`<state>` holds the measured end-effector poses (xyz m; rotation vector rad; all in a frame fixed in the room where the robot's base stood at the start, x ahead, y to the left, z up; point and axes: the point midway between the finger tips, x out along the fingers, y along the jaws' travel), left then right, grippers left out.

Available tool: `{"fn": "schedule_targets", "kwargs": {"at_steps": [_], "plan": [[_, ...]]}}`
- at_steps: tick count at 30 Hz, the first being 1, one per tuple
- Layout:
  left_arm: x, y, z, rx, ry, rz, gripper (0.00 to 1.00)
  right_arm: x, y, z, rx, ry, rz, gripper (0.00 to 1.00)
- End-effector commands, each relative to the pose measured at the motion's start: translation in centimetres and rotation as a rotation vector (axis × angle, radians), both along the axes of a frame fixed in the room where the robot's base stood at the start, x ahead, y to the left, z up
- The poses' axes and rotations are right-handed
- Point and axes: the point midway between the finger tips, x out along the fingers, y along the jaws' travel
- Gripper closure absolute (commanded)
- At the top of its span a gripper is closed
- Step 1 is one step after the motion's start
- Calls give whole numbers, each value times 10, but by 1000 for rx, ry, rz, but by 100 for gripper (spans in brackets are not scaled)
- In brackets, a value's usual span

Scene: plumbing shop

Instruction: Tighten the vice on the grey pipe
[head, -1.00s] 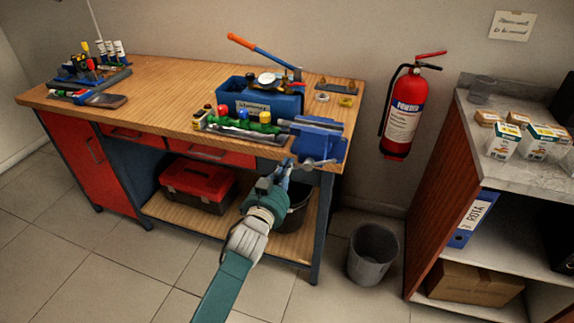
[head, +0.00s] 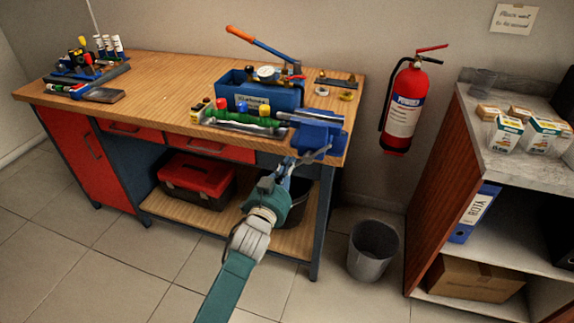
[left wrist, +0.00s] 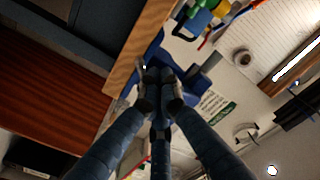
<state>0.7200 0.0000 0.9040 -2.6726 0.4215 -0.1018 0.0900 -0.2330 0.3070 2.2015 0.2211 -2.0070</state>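The blue vice (head: 318,134) is fixed at the front right corner of the workbench. A thin grey handle (head: 318,154) shows below its front. I cannot make out the grey pipe separately at the jaws. My left gripper (head: 287,168) is just below and in front of the vice, its fingertips close to the handle. In the left wrist view its fingers (left wrist: 160,84) are drawn together, with blue vice parts (left wrist: 203,82) beyond them. Whether they hold the handle is hidden. My right gripper is in neither view.
The wooden workbench (head: 170,88) carries a blue box (head: 258,97), a tray of green and coloured tools (head: 240,118) and an orange-handled tool (head: 262,45). A grey bin (head: 372,250) stands on the floor to the right, below a fire extinguisher (head: 405,105). A shelf unit (head: 435,190) is further right.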

Motion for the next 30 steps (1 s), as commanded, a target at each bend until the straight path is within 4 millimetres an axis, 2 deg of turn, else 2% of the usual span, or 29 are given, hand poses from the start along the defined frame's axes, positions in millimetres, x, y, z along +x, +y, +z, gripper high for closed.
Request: {"fn": "schedule_targets", "kwargs": {"at_steps": [1,9,17,30], "plan": [[-1,-1,-8,1,8,0,100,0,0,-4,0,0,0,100],[-1,-1,-6,2,6,0,100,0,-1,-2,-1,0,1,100],[-3,-9,-18,0,7,-1,100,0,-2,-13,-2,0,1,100],[-5,-14,-22,0,6,-1,100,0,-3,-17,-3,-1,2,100]]}}
